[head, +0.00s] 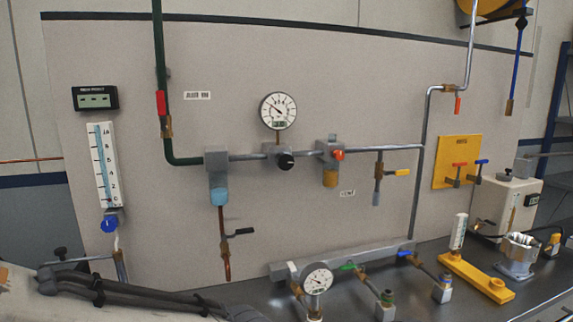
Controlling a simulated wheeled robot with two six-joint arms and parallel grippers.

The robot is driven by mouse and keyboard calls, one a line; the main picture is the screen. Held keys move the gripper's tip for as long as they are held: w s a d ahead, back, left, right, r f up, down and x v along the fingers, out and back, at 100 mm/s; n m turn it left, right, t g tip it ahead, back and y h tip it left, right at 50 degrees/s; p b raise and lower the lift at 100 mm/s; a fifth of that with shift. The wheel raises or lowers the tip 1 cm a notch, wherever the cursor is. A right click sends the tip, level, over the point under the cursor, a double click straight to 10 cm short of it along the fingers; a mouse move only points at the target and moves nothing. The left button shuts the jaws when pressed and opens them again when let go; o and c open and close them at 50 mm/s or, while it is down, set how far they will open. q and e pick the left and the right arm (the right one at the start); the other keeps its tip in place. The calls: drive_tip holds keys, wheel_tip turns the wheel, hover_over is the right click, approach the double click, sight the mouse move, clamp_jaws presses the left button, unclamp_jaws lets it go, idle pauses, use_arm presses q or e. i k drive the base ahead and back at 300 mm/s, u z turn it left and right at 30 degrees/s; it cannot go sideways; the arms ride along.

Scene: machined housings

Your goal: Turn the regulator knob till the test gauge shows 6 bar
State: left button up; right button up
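A black round regulator knob (286,162) sits on a grey pipe fitting on the wall panel. A round white dial gauge (278,111) stands above it on a short brass stem. Its needle points to the upper left, and its numbers are too small to read. A second dial gauge (318,280) stands on the bench manifold at the lower middle; its reading is also too small to make out. I cannot tell from labels which one is the test gauge. Dark links of my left arm show at the lower left. No fingertips of either gripper are visible, and nothing touches the knob.
A filter with a blue bowl (219,196) hangs left of the knob. A unit with a red-orange knob (338,155) sits right of it. A yellow-handled valve (402,173) is farther right. The bench manifold (345,261) carries several valves.

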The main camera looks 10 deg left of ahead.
sight(284, 161)
drive_tip(key=u, duration=2.15)
drive_tip(key=k, duration=1.25)
drive_tip(key=z, duration=1.85)
drive_tip(key=i, duration=0.5)
drive_tip(key=z, duration=0.05)
